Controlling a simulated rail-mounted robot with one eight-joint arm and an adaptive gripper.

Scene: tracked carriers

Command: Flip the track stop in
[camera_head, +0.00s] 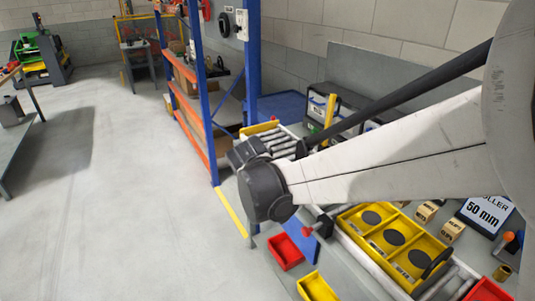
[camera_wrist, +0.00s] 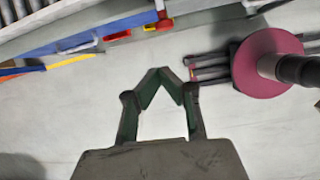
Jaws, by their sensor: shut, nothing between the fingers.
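A red-tipped part (camera_head: 308,232), possibly the track stop, shows at the near end of the bench in the head view, beside my arm's dark joint. A red knob, likely the same part, shows at the top of the wrist view (camera_wrist: 163,22). I cannot tell how it is turned. A yellow carrier (camera_head: 421,241) with black discs in its compartments sits on the bench to the right. My gripper (camera_wrist: 161,72) is shut and empty over the grey floor in the wrist view, apart from the red knob. My arm hides part of the bench in the head view.
A red bin (camera_head: 285,251) and a yellow bin (camera_head: 317,288) are at the bench's front edge. A blue-and-orange rack (camera_head: 209,115) stands behind. A roller section (camera_head: 283,143) lies beyond my arm.

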